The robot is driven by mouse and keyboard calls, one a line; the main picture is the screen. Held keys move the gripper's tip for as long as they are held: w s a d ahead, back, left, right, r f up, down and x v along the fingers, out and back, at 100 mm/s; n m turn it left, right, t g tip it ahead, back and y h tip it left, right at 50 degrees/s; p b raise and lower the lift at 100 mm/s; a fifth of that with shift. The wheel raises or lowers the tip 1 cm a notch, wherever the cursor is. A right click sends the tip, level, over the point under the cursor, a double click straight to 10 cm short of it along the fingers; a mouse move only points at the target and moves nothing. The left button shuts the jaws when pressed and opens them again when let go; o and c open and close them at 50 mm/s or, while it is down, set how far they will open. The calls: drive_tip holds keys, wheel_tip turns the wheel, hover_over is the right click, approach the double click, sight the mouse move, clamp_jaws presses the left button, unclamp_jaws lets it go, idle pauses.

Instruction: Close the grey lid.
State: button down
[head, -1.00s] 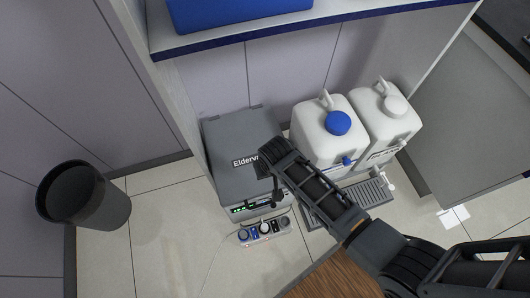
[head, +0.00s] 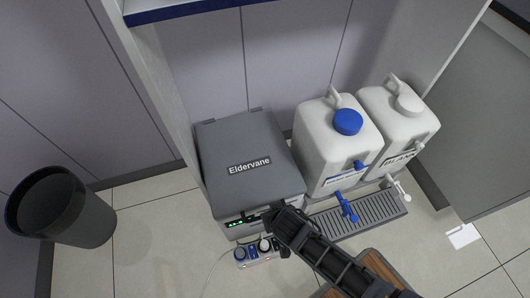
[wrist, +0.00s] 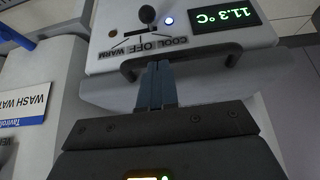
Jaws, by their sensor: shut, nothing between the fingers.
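The grey lid (head: 248,160), marked "Eldervane", lies over the top of a grey box on the floor in the head view. It appears down on the box, with the display panel (head: 245,219) showing below its front edge. I cannot tell whether a small gap remains. My gripper (head: 270,217) is at the box's front edge, partly covering the panel. In the wrist view my gripper (wrist: 156,68) is shut and empty, its fingertips by a dark handle (wrist: 208,52) near the panel with a switch and a "11.3 °C" readout (wrist: 219,18). Contact is unclear.
A white canister with a blue cap (head: 330,145) and another with a white cap (head: 395,118) stand right of the box, behind a drip tray (head: 362,213). A small control unit (head: 258,254) lies in front. A black bin (head: 62,205) stands left. Floor between is free.

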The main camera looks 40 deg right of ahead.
drive_tip(key=shift+s+f, duration=0.15)
drive_tip(key=shift+f, duration=0.35)
drive_tip(key=shift+f+b, duration=0.1)
drive_tip(key=shift+b, duration=0.2)
drive_tip(key=r+p, duration=0.2)
drive_tip(key=w+r+p, duration=0.1)
drive_tip(key=r+p, duration=0.1)
drive_tip(key=r, duration=0.1)
drive_tip(key=shift+w+d, duration=0.15)
drive_tip(key=shift+w, duration=0.05)
drive_tip(key=s+p+v, duration=0.1)
drive_tip(key=p+v, duration=0.1)
drive_tip(key=v, duration=0.8)
drive_tip(key=shift+f, duration=0.2)
